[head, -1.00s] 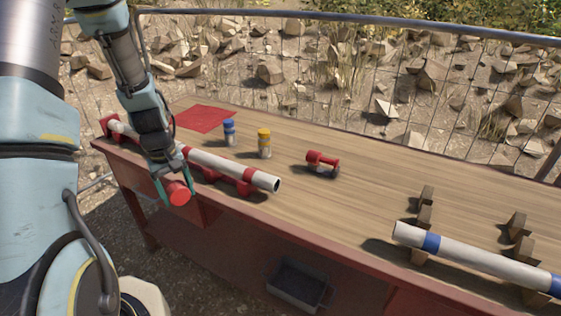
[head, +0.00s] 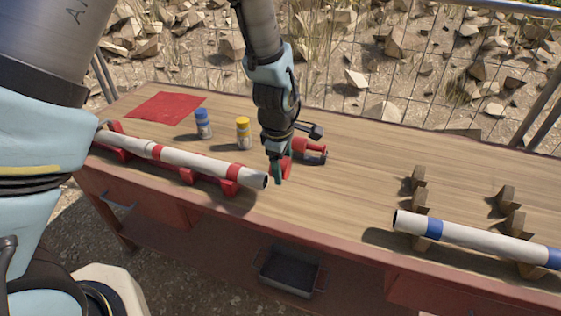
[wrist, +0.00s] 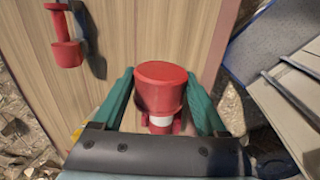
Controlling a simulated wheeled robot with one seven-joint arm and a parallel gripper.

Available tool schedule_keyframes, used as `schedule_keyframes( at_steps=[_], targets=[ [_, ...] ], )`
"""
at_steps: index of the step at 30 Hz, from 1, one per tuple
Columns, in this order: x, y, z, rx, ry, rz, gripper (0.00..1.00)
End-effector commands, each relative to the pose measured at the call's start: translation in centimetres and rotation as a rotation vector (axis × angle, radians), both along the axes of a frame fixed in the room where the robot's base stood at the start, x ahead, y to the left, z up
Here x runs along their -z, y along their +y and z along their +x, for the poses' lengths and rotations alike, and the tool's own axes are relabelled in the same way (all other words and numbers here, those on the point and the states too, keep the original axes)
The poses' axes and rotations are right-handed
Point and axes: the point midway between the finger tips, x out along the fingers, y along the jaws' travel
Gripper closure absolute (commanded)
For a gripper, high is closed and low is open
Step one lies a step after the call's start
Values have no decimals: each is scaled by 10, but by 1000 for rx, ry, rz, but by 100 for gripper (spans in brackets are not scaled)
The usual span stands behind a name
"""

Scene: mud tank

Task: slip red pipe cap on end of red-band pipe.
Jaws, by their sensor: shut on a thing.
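The red-band pipe (head: 185,160) is white with red bands. It lies on red supports along the table's left front, its open dark end (head: 262,181) facing right. My gripper (head: 280,174) is shut on the red pipe cap (head: 287,166), just right of that end. In the wrist view the cap (wrist: 160,85) sits between the teal fingers. The white and red pipe (wrist: 160,121) shows beyond the cap, roughly in line with it. In the head view a small gap separates cap and pipe end. The far finger is mostly hidden.
A red tool-like object (head: 313,151) lies close behind my gripper. A blue-topped jar (head: 203,124) and a yellow-topped jar (head: 243,133) stand behind the pipe. A blue-band pipe (head: 470,238) lies on wooden supports at right. The table middle is clear.

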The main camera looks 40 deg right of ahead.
Motion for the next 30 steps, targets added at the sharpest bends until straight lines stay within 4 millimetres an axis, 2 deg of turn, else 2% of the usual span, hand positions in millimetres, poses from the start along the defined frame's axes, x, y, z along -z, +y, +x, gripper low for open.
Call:
schedule_keyframes(
  at_steps=[3, 11, 30],
  targets=[
    [1, -3, -5, -5, -1, -2, 61],
    [13, -2, -3, -9, -1, -1, 61],
    [66, 5, 7, -8, 0, -1, 61]
  ],
)
